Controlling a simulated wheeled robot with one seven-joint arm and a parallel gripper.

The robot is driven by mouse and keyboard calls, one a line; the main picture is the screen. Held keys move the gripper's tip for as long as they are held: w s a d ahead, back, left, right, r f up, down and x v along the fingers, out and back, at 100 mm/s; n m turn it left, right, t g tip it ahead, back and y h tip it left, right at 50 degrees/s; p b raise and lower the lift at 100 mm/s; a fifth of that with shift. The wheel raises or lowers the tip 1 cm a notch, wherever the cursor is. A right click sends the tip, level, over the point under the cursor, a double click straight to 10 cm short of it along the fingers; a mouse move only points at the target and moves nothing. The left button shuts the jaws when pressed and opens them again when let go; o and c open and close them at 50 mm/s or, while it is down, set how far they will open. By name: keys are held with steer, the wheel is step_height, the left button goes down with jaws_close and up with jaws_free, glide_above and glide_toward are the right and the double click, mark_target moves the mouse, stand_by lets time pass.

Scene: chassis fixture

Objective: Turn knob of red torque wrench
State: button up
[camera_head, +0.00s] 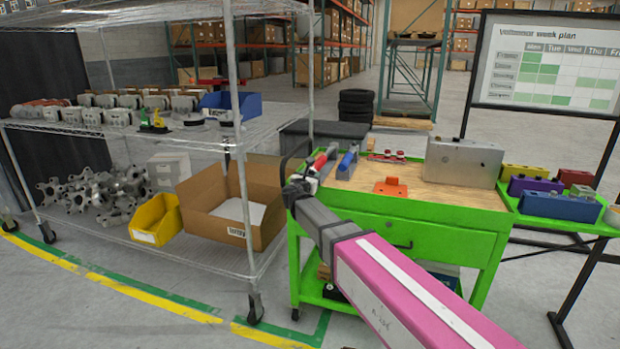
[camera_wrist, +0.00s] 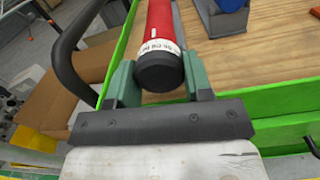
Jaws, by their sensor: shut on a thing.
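The red torque wrench (camera_head: 318,162) lies at the left end of the green cart's wooden top, and its red handle (camera_wrist: 159,22) shows large in the wrist view. Its handle end has a white scale band and a dark round knob (camera_wrist: 160,72). My gripper (camera_wrist: 161,82) has its two green fingers on either side of the dark knob and is shut on it. In the head view my gripper (camera_head: 300,185) reaches the cart's left edge and covers the knob end. A blue tool (camera_head: 347,160) lies just right of the red wrench in a grey holder.
The green cart (camera_head: 400,212) also carries an orange bracket (camera_head: 391,187), red parts (camera_head: 386,157) and a metal case (camera_head: 463,162). Its black handle (camera_wrist: 70,50) curves close to my gripper's left. A wire shelf (camera_head: 160,130) with a cardboard box (camera_head: 232,200) stands left.

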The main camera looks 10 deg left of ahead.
steer(key=shift+m, duration=0.6)
steer(key=o, duration=0.9)
steer(key=s, duration=0.7)
steer(key=s+a, duration=0.1)
steer(key=s, duration=0.2)
steer(key=shift+s, duration=0.4)
